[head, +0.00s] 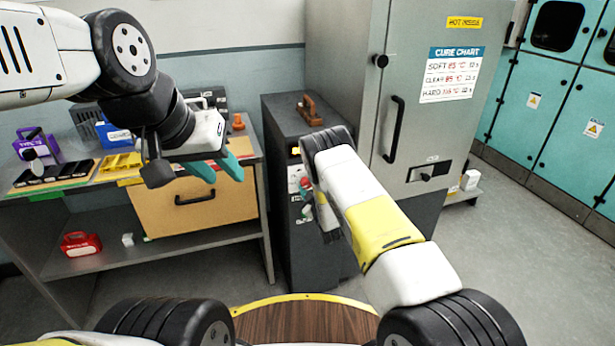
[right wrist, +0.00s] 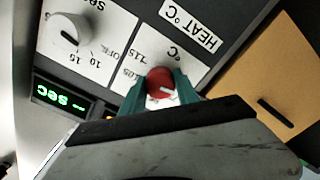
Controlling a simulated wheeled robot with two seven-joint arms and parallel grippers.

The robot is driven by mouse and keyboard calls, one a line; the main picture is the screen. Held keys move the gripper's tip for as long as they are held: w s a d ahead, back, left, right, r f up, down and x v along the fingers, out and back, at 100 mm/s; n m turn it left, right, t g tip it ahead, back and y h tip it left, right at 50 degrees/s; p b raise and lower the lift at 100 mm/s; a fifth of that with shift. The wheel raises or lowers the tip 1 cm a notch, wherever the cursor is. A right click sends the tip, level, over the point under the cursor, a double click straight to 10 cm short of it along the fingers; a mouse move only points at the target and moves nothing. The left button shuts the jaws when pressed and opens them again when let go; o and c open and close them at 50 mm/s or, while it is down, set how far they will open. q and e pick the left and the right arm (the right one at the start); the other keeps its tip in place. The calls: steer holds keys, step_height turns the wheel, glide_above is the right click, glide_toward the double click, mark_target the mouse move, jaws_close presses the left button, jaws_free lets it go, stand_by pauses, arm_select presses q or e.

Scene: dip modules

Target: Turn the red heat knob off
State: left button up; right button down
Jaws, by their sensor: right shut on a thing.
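The red heat knob (right wrist: 159,80) sits on a white dial plate marked "HEAT °C" in the right wrist view. My right gripper (right wrist: 158,95) has its teal fingers on both sides of the knob and is shut on it. The knob's pale pointer line shows near its lower edge; which mark it lines up with is hard to tell. In the head view the knob is mostly hidden by my right arm, at the front of the dark grey cabinet (head: 285,112). My left gripper (head: 216,170) is open and empty, in front of the workbench.
The workbench (head: 165,262) with a wooden drawer (head: 235,212) stands left. A tall grey cabinet with a black handle (head: 394,130) stands right. Floor at the right is clear.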

steer(key=shift+f, duration=0.1)
stand_by(0.3)
steer(key=c, duration=0.9)
jaws_free()
steer(key=v, duration=0.8)
